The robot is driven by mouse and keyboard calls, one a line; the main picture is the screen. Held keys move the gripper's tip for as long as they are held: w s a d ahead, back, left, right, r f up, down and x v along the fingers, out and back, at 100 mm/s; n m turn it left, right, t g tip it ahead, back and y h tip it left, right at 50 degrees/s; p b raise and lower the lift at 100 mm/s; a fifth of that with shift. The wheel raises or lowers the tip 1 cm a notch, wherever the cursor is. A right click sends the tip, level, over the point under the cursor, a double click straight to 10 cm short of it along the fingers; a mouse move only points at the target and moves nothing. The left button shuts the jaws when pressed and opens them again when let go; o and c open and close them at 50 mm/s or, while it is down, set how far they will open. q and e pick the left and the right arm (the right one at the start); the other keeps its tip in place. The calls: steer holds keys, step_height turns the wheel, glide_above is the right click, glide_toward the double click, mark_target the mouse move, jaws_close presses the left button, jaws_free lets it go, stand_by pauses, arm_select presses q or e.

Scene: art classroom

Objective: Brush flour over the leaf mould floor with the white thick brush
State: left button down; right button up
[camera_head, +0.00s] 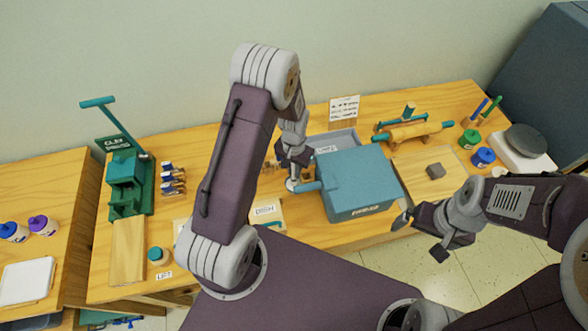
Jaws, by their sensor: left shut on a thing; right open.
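My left gripper (293,172) points down at the left side of a teal box (357,182). It is shut on a small pale object (292,185) beside the box's teal side bar (308,187). I cannot tell whether this object is the white thick brush. My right gripper (420,237) is open and empty, in front of the table's front edge at the right. I cannot make out the leaf mould or the flour; my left arm and the teal box hide part of the table.
A grey tray (343,137) lies behind the teal box. A rolling pin (414,132) and a grey-brown block (435,171) on a board are to the right. A green clay press (127,180) stands at left. Paint pots (469,139) stand at far right.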

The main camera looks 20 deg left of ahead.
arm_select(q)
steer(key=shift+s, duration=0.1)
step_height(320, 180, up, 7)
steer(key=p, duration=0.6)
steer(key=shift+f, duration=0.1)
stand_by(0.7)
steer(key=s+d+r+n+b, duration=0.1)
steer(key=s+r+b, duration=0.3)
steer(key=r, duration=0.1)
stand_by(0.3)
steer(key=shift+d+r, duration=0.15)
